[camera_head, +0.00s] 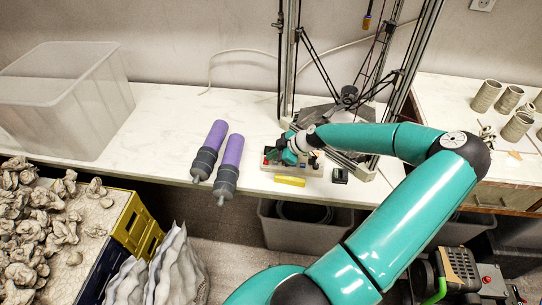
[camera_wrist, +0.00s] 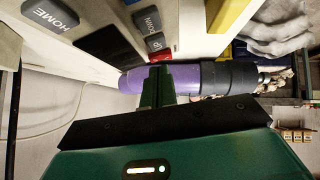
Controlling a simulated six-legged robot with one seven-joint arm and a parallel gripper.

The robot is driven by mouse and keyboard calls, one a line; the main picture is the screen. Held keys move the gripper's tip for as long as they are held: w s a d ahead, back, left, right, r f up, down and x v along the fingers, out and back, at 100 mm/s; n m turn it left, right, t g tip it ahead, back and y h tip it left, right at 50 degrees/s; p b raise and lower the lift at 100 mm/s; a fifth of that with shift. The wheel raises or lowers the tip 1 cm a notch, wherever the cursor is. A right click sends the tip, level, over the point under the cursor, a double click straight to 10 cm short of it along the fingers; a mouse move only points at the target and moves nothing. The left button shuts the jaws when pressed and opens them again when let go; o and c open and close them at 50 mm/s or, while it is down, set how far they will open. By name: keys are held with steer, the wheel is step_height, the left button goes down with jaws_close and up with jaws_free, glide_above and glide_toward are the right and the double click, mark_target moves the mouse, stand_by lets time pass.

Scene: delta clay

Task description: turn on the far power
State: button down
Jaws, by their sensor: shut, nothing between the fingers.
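A pale control panel (camera_head: 300,171) lies on the white table in front of the delta frame, with red and dark buttons on it. In the wrist view, its face (camera_wrist: 100,12) fills the upper left, with a grey HOME key (camera_wrist: 52,13), dark UP and DOWN keys (camera_wrist: 148,20) and a red key (camera_wrist: 161,56). No far power switch can be made out. My gripper (camera_head: 288,157) is at the panel's left part and hides some of it. In the wrist view, my gripper's fingers (camera_wrist: 158,84) are shut and empty, close to the panel; contact cannot be told.
Two purple and grey cylinders (camera_head: 233,152) lie left of the panel; one (camera_wrist: 200,78) shows beyond my fingers. A yellow block (camera_head: 290,181) and a small black box (camera_head: 340,175) are near the table's front edge. The delta frame (camera_head: 287,60) stands behind. A clear bin (camera_head: 65,110) is far left.

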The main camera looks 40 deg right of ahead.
steer(key=v, duration=1.3)
